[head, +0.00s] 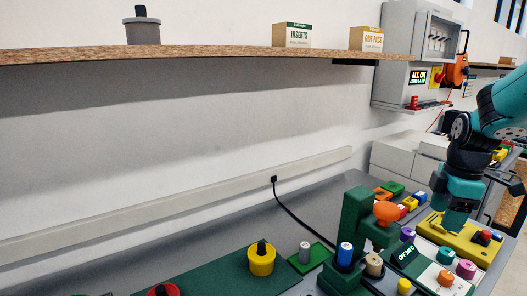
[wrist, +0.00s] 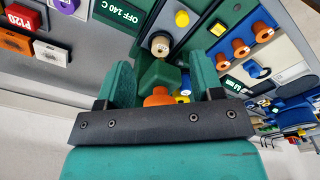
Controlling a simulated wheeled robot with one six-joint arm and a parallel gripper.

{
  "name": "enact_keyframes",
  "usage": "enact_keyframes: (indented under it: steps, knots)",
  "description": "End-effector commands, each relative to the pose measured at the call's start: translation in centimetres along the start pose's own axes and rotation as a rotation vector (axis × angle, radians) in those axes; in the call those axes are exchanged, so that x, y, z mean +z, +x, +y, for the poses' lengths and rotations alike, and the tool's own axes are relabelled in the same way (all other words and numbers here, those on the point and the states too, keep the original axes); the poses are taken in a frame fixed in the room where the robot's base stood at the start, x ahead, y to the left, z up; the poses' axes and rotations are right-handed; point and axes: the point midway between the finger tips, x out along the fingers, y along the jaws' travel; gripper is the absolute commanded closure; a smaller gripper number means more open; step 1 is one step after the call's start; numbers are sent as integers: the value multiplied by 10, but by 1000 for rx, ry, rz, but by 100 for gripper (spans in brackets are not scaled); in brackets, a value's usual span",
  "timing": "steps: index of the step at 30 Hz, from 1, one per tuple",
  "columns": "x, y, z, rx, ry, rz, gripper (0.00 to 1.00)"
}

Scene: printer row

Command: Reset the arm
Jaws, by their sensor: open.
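My arm comes in from the right in the head view. Its teal gripper (head: 454,218) points down over the yellow device (head: 482,245) on the bench, right of the green press-like stand (head: 354,215) with its orange knob (head: 387,211). In the wrist view my gripper (wrist: 162,78) has its two teal fingers apart. A green block (wrist: 160,72) and an orange knob (wrist: 158,97) show between the fingers, beyond the dark gripper bar. I cannot tell how far they are from the fingertips. Nothing is seen held.
A yellow pot-like part (head: 262,262) stands on a green mat at the front. A wooden shelf (head: 200,53) on the wall carries a grey part (head: 142,30) and boxes marked INSERTS (head: 291,36) and UNIT PADS (head: 366,40). A grey control cabinet (head: 400,50) hangs behind the arm.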

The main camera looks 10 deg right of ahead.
Motion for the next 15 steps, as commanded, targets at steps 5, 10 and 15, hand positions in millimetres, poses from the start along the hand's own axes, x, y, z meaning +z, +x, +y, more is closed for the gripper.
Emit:
enact_keyframes:
  steps: [5, 10, 15]
  knots:
    - [-120, -23, -74, -2, 136, 112, 40]
    - [-191, -36, -175, -90, 302, 204, 40]
    - [-213, -42, -254, -194, 424, 234, 40]
